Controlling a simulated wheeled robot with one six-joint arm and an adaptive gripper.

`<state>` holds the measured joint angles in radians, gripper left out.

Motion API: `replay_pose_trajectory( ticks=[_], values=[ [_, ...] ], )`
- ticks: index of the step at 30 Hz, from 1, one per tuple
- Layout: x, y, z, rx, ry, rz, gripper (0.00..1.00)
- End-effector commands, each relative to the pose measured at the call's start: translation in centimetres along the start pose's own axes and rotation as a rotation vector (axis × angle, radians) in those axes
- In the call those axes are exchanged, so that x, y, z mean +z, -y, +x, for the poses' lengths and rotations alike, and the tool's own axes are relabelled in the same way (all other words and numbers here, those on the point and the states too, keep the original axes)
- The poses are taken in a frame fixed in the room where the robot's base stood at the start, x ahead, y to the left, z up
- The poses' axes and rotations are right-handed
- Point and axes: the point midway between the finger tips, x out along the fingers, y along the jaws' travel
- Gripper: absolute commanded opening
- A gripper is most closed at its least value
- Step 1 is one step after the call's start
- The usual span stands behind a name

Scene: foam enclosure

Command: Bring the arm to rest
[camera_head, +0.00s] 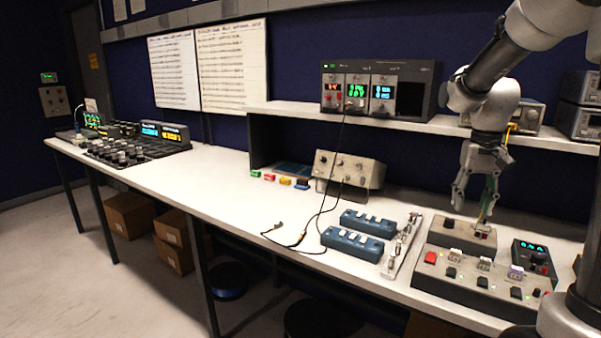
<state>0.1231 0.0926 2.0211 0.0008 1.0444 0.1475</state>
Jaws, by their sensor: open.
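My gripper (474,211) hangs from my arm at the right of the view, fingers pointing down and apart. It looks empty. Its fingertips appear just above or in front of a small grey box (462,234) at the back of a control panel (478,292); I cannot tell whether they touch it. A yellow-green cable or strip (490,198) shows beside the right finger. My arm comes down from the upper right corner.
A long white bench (235,185) runs across the view. Two blue switch boxes (352,243) and a metal strip (402,246) lie left of the panel. The bench's middle left is clear.

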Motion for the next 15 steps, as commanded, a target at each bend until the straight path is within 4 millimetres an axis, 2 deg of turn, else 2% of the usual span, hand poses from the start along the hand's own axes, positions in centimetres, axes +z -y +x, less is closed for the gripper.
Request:
replay_pose_trajectory(
  ticks=[1, 9, 12, 15],
  values=[
    [2.3, 0.0, -0.7, -0.003, -0.018, -0.033, 0.47],
    [14.4, -0.5, -2.4, -0.017, -0.156, -0.197, 0.47],
    [17.9, -0.7, -2.4, -0.024, -0.219, -0.226, 0.47],
    [20.1, -0.9, -2.6, -0.033, -0.279, -0.241, 0.47]
  ],
)
